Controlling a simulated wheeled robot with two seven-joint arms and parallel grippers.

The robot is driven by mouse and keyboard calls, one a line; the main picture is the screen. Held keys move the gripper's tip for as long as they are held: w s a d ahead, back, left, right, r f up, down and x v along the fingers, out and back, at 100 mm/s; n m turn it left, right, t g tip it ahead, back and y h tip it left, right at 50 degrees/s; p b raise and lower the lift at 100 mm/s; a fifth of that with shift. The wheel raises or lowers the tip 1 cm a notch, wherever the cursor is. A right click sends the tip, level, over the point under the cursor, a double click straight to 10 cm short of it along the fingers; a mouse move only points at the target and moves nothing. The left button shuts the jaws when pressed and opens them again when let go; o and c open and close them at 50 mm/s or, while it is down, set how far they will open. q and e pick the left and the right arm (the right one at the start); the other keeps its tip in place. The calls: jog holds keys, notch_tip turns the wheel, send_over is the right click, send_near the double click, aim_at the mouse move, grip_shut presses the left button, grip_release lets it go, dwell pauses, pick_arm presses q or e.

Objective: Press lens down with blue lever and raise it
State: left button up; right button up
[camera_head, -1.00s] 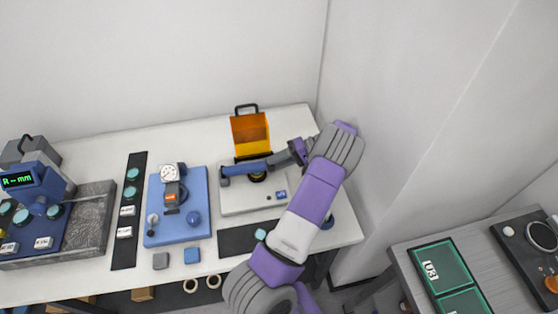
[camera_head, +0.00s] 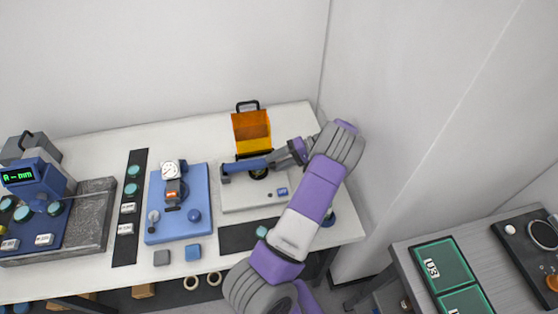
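The blue lever (camera_head: 248,164) lies almost level across the white interferometer base (camera_head: 240,198), below the orange hood (camera_head: 252,131). A dark round part, likely the lens (camera_head: 258,174), shows under the lever and is partly covered by it. I cannot tell whether the lens is pressed.
A blue plate (camera_head: 180,228) with a dial gauge (camera_head: 172,171) stands to the left, beside a black strip (camera_head: 125,245) with teal discs. A grey stone block (camera_head: 90,220) is farther left. A dark mat (camera_head: 237,238) lies in front of the base. The wall is close on the right.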

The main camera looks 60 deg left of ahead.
pick_arm(q)
jog(key=shift+r, duration=0.2)
notch_tip(320, 180, up, 10)
jog(key=p, duration=0.1)
jog(key=shift+f, duration=0.15)
dwell(0.6)
